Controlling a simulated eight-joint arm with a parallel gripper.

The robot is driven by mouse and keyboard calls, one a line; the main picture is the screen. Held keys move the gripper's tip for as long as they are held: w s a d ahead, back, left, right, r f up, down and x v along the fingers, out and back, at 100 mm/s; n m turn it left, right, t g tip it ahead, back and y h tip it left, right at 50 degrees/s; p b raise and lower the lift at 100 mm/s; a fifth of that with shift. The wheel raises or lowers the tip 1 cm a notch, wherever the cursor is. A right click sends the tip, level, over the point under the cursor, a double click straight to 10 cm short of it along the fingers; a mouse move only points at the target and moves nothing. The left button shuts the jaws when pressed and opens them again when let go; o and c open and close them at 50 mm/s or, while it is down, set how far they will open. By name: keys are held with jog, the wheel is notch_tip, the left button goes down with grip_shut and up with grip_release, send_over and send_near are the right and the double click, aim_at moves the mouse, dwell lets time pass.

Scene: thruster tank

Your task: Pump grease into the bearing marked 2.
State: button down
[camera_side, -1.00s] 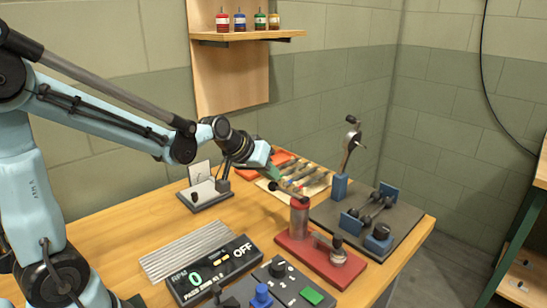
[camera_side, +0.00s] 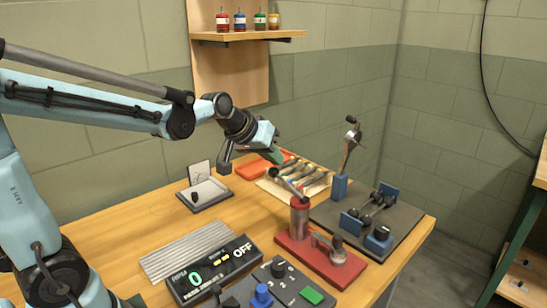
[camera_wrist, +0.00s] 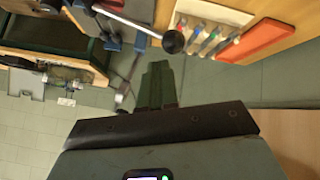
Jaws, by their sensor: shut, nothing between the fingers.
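The red-based grease pump (camera_side: 299,216) stands near the table's front right. Its lever (camera_side: 289,187) slants up and left from the cylinder to a dark knob (camera_side: 274,172). The knob (camera_wrist: 173,42) is large in the wrist view, just beyond my fingertips. My gripper (camera_side: 277,157), with green fingers, is shut and empty just above the knob; I cannot tell if they touch. Blue blocks (camera_side: 380,238) with dark shafts sit on a dark plate; I cannot read a 2 on any.
The display (camera_side: 213,270) reads 0 and OFF. A control box (camera_side: 283,289) has a blue knob and green button. Tools lie on a pale mat (camera_side: 268,185) beside an orange tray (camera_side: 252,171).

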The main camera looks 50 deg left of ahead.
jog(key=shift+r, duration=0.35)
jog(key=r, duration=0.2)
jog(key=d+r, duration=0.1)
jog(key=r, duration=0.2)
jog(key=shift+d, duration=0.2)
jog(key=shift+f, duration=0.1)
dwell(0.6)
jog(key=s+d+f+m, duration=0.1)
jog(key=s+f, duration=0.3)
jog(key=s, duration=0.4)
jog(key=s+d+f+m+g, duration=0.1)
jog(key=s+d+f+m, duration=0.1)
jog(key=s+f, duration=0.3)
jog(key=s+m, duration=0.1)
jog(key=s, duration=0.2)
jog(key=shift+d+f+g, duration=0.2)
jog(key=shift+g, duration=0.1)
jog(key=shift+w+r, duration=0.1)
jog(key=shift+w, duration=0.05)
dwell(1.3)
